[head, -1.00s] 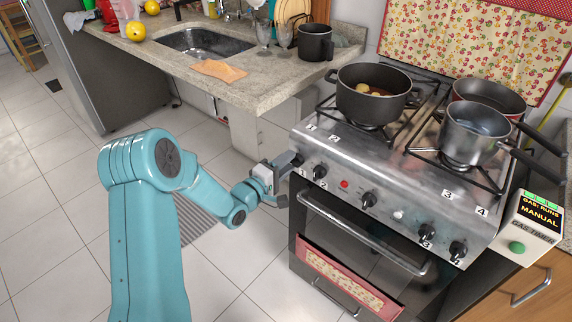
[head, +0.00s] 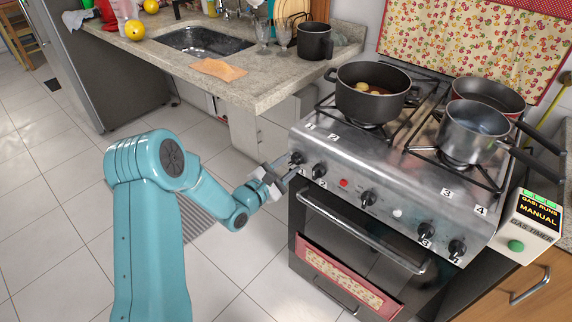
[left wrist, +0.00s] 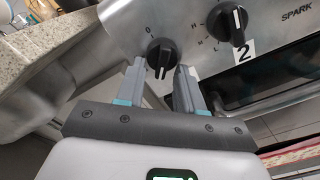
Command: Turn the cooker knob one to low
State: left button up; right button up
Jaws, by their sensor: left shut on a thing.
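Cooker knob one (head: 297,158) is the black knob at the far left of the steel stove's front panel. It also shows in the left wrist view (left wrist: 161,53), with a 0 mark above it on the panel and its pale pointer line at the lower end. My left gripper (head: 290,169) is at this knob from the front left. In the left wrist view its two fingers (left wrist: 160,70) reach up to the lower part of the knob, one on each side, and are shut on it. My right gripper is not in view.
Knob two (head: 319,171) is close on the right of knob one. An oven handle (head: 362,232) runs below the panel. A dark pot (head: 372,103) and a steel pan (head: 474,138) stand on the hob. The counter edge (head: 262,108) is at the left.

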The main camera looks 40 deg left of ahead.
pick_arm(q)
jog(key=shift+d+r+n, duration=0.1)
jog(key=shift+d+n, duration=0.05)
jog(key=shift+n, duration=0.75)
jog(key=o, duration=1)
jog(key=shift+w, duration=0.1)
jog(key=shift+o, duration=0.2)
jog(key=shift+s, duration=0.2)
jog(key=shift+s, duration=0.35)
jog(key=s+a, duration=0.1)
jog(key=s, duration=1.4)
jog(key=shift+s+a, duration=0.15)
